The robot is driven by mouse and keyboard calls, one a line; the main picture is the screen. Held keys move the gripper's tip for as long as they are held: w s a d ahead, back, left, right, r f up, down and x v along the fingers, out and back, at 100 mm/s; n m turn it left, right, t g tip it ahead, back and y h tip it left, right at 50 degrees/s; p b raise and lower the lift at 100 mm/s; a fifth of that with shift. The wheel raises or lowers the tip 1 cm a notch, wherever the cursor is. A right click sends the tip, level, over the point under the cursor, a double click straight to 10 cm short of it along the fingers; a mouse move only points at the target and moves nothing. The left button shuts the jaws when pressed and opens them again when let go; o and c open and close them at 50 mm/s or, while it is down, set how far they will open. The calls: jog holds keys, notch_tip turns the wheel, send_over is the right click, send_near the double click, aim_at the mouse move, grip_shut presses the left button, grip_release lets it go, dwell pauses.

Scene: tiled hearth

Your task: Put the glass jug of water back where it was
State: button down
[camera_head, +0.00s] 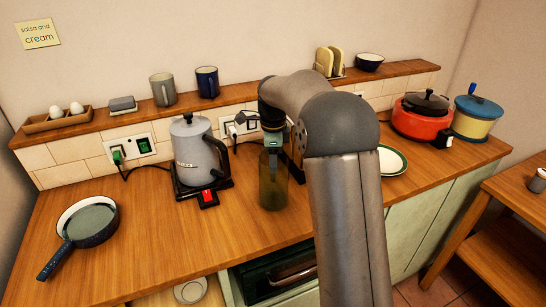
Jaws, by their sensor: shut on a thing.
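The glass jug (272,184) is a greenish see-through cylinder at the middle of the wooden counter, to the right of the grey kettle. It looks upright. My gripper (272,143) comes down from above and is shut on the jug at its top. My arm hides part of the jug's right side and the counter behind it. I cannot tell whether the jug's base touches the counter, or how much water is in it.
The grey kettle (197,152) stands close by on a black base with a red switch. A dark blue pan (88,222) lies at left. A white plate (391,160), a red cooker (419,122) and a yellow pot (474,118) are at right. The front left counter (160,245) is clear.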

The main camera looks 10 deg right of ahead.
jog(key=c, duration=0.6)
grip_release()
jog(key=shift+f, duration=0.1)
notch_tip(320, 180, up, 12)
jog(key=shift+s+a+f, duration=0.1)
jog(key=shift+s+f, duration=0.05)
jog(key=shift+r, duration=0.3)
jog(key=shift+s, duration=0.2)
jog(key=s+a+f+n, duration=0.1)
jog(key=s+f+n, duration=0.3)
jog(key=s+n, duration=0.3)
jog(key=s+a+f+n, duration=0.1)
jog(key=s+f+n, duration=0.4)
jog(key=s, duration=1.2)
jog(key=s+a+f+n, duration=0.1)
jog(key=s+f+n, duration=0.4)
jog(key=s+n, duration=0.4)
jog(key=shift+s, duration=1.45)
